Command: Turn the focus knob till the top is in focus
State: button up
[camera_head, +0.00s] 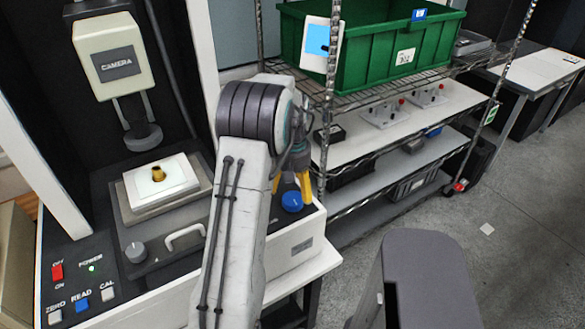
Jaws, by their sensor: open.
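A round blue knob (292,201) sits on the right end of the machine's dark deck. A grey knob (135,251) sits at the front left; no label tells which knob sets the focus. My gripper (291,187) has yellow fingers and points down at the blue knob, with the fingers apart. I cannot tell whether they touch the knob. A brass part (158,174) stands on a white plate (184,169) on the grey stage (136,207), below the camera head (113,64). No screen with a focus picture is in view.
A red switch (57,271), a lit green power lamp (91,268) and several buttons are at the left. A wire shelf with a green bin (372,48) stands behind my arm. Open floor (470,225) lies to the right.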

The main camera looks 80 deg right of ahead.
aim_at(293, 197)
notch_tip(293, 197, up, 8)
dwell(0.4)
jog(key=shift+f, duration=0.1)
dwell(0.7)
